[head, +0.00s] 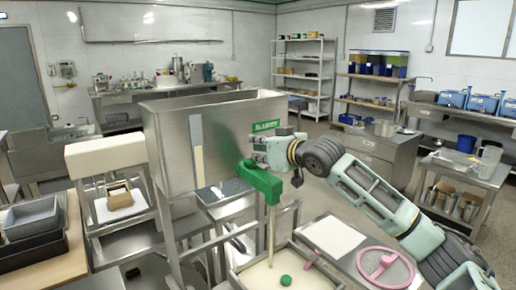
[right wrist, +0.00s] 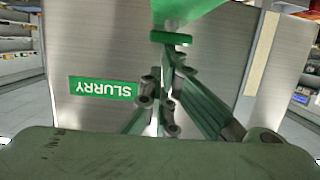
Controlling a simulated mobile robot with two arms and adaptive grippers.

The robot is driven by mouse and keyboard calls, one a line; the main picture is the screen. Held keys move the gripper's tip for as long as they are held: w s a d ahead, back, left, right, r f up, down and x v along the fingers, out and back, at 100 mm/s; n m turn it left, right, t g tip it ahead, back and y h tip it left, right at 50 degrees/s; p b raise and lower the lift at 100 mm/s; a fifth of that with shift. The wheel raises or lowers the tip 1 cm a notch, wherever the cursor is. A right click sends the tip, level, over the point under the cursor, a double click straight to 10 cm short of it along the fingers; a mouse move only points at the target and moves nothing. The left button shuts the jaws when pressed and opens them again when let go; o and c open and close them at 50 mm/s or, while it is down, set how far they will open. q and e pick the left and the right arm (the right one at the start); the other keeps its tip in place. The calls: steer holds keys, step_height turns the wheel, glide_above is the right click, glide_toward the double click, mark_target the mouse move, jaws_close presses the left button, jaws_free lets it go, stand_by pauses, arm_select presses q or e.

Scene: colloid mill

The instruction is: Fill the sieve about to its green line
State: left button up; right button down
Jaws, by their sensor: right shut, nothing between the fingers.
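A steel hopper (head: 175,140) with a green SLURRY label (right wrist: 103,88) stands in the middle. A green tap (head: 262,182) sticks out of its lower front. A thin cream stream (head: 271,235) runs from the tap's spout into a metal-rimmed tray (head: 238,284) at the bottom edge, holding cream liquid. A small green knob-like thing (head: 286,280) shows in that liquid. I cannot make out a green line. My right gripper (head: 257,152) is shut and empty just above the tap; in the right wrist view, its fingers (right wrist: 158,103) are beside a green part (right wrist: 170,38). My left gripper is out of view.
A pink round mesh piece (head: 385,267) lies to the right of the tray, near a white sheet (head: 333,236). A wooden-topped bench with dark bins (head: 32,228) stands at the left. A cart with steel cups (head: 458,203) is at the right. The floor behind is partly clear.

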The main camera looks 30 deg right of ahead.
steer(key=shift+a+f, duration=0.1)
steer(key=shift+f, duration=0.55)
arm_select(q)
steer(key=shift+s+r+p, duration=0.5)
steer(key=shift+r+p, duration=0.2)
steer(key=shift+p, duration=0.05)
arm_select(e)
steer(key=s+d+r, duration=0.1)
steer(key=s+r, duration=0.6)
steer(key=s, duration=0.2)
steer(key=shift+s+d+r, duration=0.25)
steer(key=shift+s+r, duration=0.05)
steer(key=shift+r, duration=0.05)
